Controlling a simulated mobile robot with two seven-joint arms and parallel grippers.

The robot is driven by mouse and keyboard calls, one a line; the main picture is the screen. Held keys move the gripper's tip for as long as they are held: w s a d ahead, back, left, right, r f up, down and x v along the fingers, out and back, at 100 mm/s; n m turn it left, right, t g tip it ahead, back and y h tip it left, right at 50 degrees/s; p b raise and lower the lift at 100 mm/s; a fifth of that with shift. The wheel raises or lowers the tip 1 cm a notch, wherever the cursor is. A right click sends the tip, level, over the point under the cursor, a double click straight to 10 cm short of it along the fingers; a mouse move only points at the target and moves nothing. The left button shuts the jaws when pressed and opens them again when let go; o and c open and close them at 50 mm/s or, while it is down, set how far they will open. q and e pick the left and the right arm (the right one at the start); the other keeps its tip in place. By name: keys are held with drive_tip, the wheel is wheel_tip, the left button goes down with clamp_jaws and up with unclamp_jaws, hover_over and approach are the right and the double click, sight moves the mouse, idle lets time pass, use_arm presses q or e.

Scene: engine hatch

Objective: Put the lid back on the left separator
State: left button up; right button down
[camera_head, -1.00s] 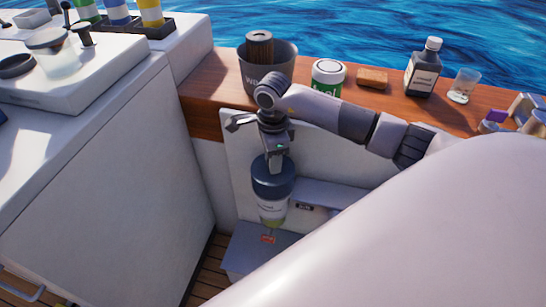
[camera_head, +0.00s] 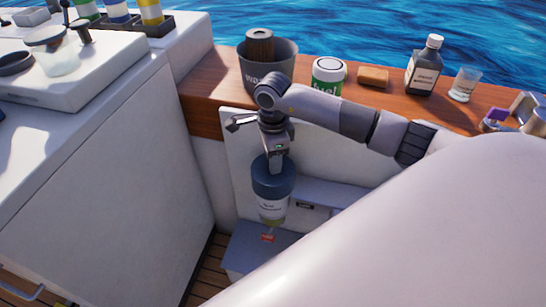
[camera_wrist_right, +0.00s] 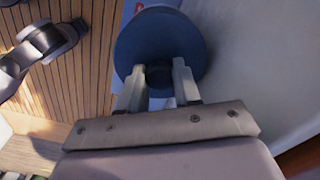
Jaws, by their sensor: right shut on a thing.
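The left separator (camera_head: 271,208) stands upright in the recess below the wooden ledge, with a white label and a yellowish-green lower end. Its dark blue round lid (camera_head: 273,178) is on top of the body, level as far as I can see. Whether it is fully seated I cannot tell. My right gripper (camera_head: 277,165) comes from above and is shut on the lid's knob. In the right wrist view the lid (camera_wrist_right: 160,35) is a dark blue disc, and my right gripper (camera_wrist_right: 158,78) has its fingers on either side of the knob. My left gripper is not in view.
A dark bucket (camera_head: 268,75) stands on the wooden ledge (camera_head: 200,120). To its right are a green-and-white fuel can (camera_head: 328,77), a brown block (camera_head: 373,77), a dark bottle (camera_head: 424,68) and a clear cup (camera_head: 464,85). A white wall (camera_head: 110,170) bounds the left side.

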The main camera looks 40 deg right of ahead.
drive_tip(key=c, duration=0.7)
unclamp_jaws()
wheel_tip(320, 180, up, 7)
drive_tip(key=shift+r+p, duration=0.15)
drive_tip(key=shift+p, duration=0.3)
